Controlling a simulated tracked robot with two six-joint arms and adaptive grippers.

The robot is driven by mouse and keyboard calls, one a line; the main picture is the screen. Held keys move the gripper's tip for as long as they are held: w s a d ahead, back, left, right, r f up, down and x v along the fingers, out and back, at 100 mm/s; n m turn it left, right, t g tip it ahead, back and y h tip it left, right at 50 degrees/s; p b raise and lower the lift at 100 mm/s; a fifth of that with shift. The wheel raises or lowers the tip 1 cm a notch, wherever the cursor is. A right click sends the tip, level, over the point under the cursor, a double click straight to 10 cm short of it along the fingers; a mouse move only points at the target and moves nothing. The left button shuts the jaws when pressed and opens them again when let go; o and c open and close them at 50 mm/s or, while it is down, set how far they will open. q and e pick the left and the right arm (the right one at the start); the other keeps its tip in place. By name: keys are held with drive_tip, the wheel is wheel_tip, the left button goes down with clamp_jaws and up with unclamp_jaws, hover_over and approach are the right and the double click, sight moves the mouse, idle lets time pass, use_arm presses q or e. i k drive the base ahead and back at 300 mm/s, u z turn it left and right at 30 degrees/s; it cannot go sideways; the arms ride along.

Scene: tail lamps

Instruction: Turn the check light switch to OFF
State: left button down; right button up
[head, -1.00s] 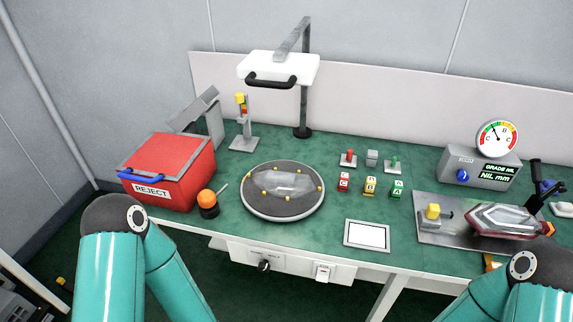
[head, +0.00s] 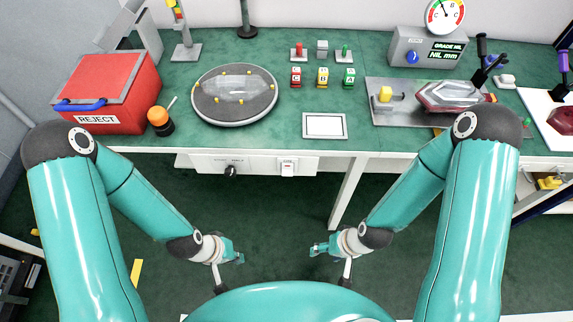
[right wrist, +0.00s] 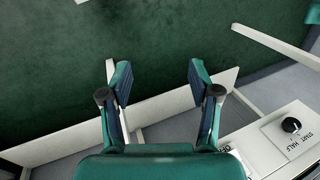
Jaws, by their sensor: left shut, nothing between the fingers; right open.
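A white panel (head: 258,167) hangs under the bench's front edge. It carries a black rotary knob (head: 230,170) and, right of it, a white switch (head: 288,168); the labels are too small to read in the head view. In the right wrist view the knob (right wrist: 291,125) has START HALF lettering beside it, and the neighbouring part is mostly hidden by my gripper. Which way the switch is set cannot be told. My left gripper (head: 239,258) is shut and empty, low in front of the bench. My right gripper (head: 316,250) is open and empty, also below and apart from the panel.
The green bench carries a red REJECT bin (head: 105,95), an orange-topped pot (head: 160,121), a round turntable (head: 235,118) with a clear lamp, a white-screened tablet (head: 324,126) and a metal fixture plate (head: 390,118). A bench leg (head: 348,190) stands right of the panel. Space before the panel is clear.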

sight(288, 168)
drive_tip(key=u, duration=0.2)
drive_tip(key=k, duration=0.8)
drive_tip(key=u, duration=0.6)
